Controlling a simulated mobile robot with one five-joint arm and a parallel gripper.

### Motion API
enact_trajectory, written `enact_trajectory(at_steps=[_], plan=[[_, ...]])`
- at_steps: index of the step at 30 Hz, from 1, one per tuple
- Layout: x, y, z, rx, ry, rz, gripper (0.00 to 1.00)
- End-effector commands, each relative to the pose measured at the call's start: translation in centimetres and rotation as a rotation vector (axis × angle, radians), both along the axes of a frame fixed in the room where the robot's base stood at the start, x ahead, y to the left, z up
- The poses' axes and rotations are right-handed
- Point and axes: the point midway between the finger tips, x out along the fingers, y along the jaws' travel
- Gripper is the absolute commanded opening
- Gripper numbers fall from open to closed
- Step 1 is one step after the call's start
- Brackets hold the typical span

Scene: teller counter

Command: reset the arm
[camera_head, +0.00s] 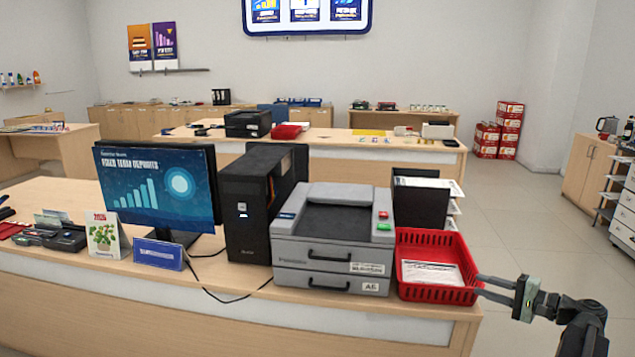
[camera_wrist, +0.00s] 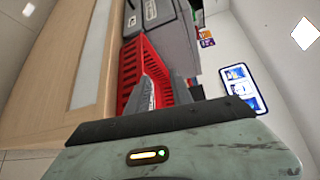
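My gripper (camera_head: 479,285) is at the lower right in the head view, reaching left from my dark arm. Its two fingers are parallel with a gap between them, and nothing shows held there. The fingertips are at the right side of a red basket (camera_head: 420,245) on the counter; I cannot tell whether they touch it. In the wrist view, the grey fingers (camera_wrist: 162,85) point toward the red basket (camera_wrist: 130,65), whose slatted wall shows behind and between them. White papers (camera_head: 432,273) lie in the basket.
The wooden counter (camera_head: 130,285) also holds a grey printer (camera_head: 333,240), a black computer tower (camera_head: 246,215), a monitor (camera_head: 155,188) and a black file holder (camera_head: 418,203). Open floor (camera_head: 535,215) lies behind and right of the counter. A cabinet (camera_head: 588,172) stands far right.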

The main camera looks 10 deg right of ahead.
Motion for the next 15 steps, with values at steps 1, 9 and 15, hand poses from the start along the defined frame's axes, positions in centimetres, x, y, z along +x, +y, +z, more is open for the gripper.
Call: enact_trajectory(at_steps=[1, 9, 15], plan=[[1.2, 1.7, 0.0, 0.000, 0.000, 0.030, 0.27], [7.5, 14.5, -1.1, -0.029, 0.037, 0.233, 0.27], [10.1, 31.1, -5.3, -0.170, 0.158, 0.485, 0.27]])
